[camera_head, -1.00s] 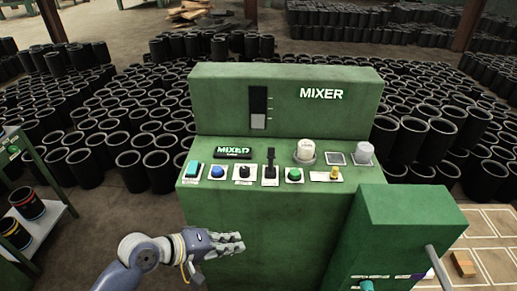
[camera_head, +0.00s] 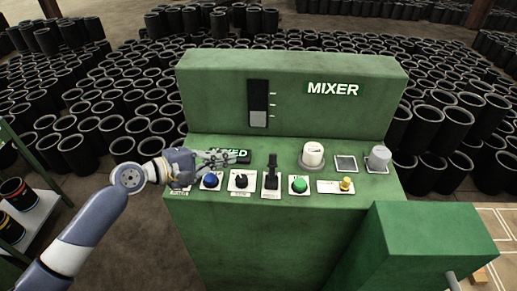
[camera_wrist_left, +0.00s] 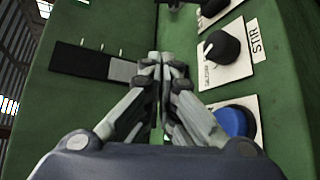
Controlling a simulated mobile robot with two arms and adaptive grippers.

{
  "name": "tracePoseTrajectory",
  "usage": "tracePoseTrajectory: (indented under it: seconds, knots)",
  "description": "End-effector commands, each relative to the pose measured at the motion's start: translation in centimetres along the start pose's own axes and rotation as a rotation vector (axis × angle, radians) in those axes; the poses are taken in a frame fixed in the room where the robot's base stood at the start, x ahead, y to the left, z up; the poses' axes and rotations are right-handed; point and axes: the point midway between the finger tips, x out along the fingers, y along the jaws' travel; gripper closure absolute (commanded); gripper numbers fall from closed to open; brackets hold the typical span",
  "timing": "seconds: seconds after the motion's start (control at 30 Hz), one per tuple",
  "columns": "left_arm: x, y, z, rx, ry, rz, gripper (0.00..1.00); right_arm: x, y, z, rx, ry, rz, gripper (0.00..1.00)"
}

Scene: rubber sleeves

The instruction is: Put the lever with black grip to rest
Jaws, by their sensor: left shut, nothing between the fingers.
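The black lever (camera_head: 272,168) stands upright on a white plate on the green mixer's sloping panel. My left gripper (camera_head: 238,157) is shut and empty, left of the lever and apart from it. In the left wrist view my closed fingertips (camera_wrist_left: 162,62) point along the panel, left of the black knob (camera_wrist_left: 222,47) and the blue button (camera_wrist_left: 236,122). My right gripper is not in view.
The upright panel (camera_head: 360,115) rises behind. A green box (camera_head: 435,240) juts out at the lower right. Many black rubber sleeves (camera_head: 120,120) cover the floor behind.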

Motion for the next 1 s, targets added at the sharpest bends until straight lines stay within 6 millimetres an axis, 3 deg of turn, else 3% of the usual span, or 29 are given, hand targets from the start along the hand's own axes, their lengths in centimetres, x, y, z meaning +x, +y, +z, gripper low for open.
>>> tracePoseTrajectory:
  seconds: [0.1, 0.27, 0.47, 0.7, 0.9, 1.0]
  knots:
    - [0.0, 0.0, 0.0, 0.0, 0.0, 0.0, 1.0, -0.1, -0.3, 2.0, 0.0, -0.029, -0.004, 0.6]
    - [0.1, 0.0, 0.0, 0.001, 0.0, 0.0, 1.0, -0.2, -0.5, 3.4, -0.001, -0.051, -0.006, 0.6]
    - [1.7, 0.2, 0.1, -0.002, -0.001, 0.002, 1.0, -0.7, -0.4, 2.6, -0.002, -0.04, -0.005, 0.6]
    - [6.5, 0.3, 0.1, -0.002, -0.002, 0.002, 1.0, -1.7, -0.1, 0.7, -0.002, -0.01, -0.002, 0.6]
    - [10.4, 0.2, 0.2, 0.0, -0.002, 0.0, 1.0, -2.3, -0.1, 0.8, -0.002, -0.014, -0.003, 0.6]
    - [9.4, 0.4, 1.7, 0.002, -0.001, -0.002, 1.0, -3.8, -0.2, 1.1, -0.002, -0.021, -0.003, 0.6]
